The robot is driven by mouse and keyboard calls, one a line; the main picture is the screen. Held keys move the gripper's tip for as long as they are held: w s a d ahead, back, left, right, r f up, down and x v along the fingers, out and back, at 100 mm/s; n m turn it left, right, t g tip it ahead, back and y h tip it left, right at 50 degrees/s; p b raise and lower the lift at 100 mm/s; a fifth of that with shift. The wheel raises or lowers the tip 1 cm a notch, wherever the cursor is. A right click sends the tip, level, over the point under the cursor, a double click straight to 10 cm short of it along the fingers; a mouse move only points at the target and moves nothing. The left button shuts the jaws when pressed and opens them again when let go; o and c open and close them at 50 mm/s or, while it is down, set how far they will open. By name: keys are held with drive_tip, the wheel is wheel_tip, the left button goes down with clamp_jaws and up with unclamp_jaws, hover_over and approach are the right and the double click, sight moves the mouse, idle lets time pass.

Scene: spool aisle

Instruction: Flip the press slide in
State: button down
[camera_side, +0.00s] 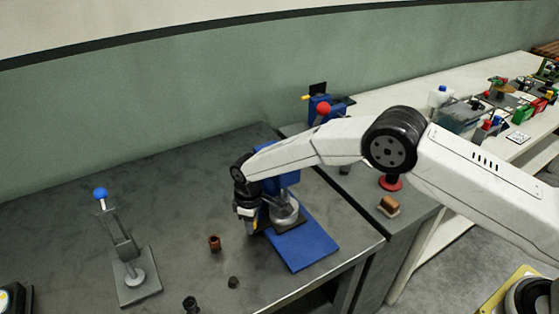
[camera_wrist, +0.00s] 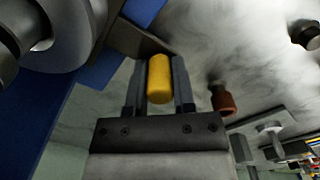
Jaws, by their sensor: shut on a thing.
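The press has a blue base plate (camera_side: 312,246) and a blue column (camera_side: 290,179), with a round silver part (camera_side: 285,211) over a dark slide plate (camera_side: 291,225). In the wrist view the slide (camera_wrist: 140,38) is a dark bar beside the round silver part (camera_wrist: 75,35). A yellow handle (camera_wrist: 159,78) is by the bar's end. My gripper (camera_wrist: 158,80) is shut on this yellow handle, one finger on each side. In the side view my gripper (camera_side: 252,218) is low at the left of the press, and my arm hides part of the column.
A brown cup-like piece (camera_side: 214,243) and small dark pieces (camera_side: 233,282) stand on the grey bench left of the press. A grey lever device with a blue knob (camera_side: 100,193) stands farther left. A red-knobbed blue device (camera_side: 323,109) is behind. The bench's back left is clear.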

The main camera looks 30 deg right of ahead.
drive_tip(key=shift+w, duration=0.25)
drive_tip(key=c, duration=0.7)
unclamp_jaws()
drive_tip(key=shift+o, duration=1.3)
drive_tip(key=shift+r, duration=3.95)
